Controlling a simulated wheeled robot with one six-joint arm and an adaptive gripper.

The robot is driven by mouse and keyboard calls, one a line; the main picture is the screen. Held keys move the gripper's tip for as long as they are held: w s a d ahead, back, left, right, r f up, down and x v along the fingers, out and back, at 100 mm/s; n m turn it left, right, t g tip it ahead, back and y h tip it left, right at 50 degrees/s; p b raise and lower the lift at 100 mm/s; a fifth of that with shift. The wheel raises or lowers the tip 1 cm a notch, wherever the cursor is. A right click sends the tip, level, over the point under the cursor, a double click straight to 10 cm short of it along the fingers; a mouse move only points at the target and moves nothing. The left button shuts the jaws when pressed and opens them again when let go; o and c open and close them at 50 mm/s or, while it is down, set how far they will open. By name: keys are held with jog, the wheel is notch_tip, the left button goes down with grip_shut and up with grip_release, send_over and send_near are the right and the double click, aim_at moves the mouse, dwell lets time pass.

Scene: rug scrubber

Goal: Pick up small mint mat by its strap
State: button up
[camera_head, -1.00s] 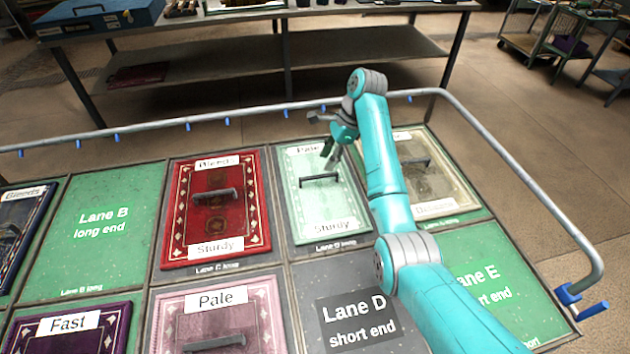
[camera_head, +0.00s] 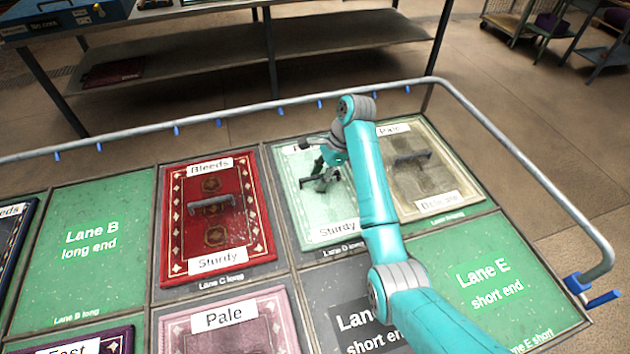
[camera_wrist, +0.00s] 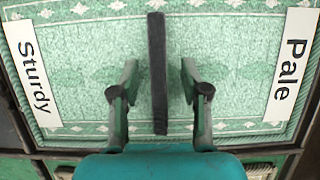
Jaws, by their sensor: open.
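The small mint mat (camera_head: 325,222) lies flat in the Lane D long slot, with a "Sturdy" label at its near end and a partly hidden label at its far end. In the wrist view the mat (camera_wrist: 225,60) fills most of the picture, with "Sturdy" at left and "Pale" at right. Its dark strap (camera_wrist: 158,75) stands across the middle. My gripper (camera_wrist: 158,72) is open, with one finger on each side of the strap and a gap on both sides. In the head view my gripper (camera_head: 322,172) is over the mat and hides part of the strap.
A red mat (camera_head: 213,225) lies to the left, a beige mat (camera_head: 410,175) to the right and a pink mat (camera_head: 230,330) nearer. A metal rail (camera_head: 270,112) with blue hooks runs around the board. Lane B long (camera_head: 90,240) and Lane E short (camera_head: 490,280) are bare.

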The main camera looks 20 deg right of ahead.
jog(key=shift+f, duration=0.2)
dwell(0.5)
grip_shut()
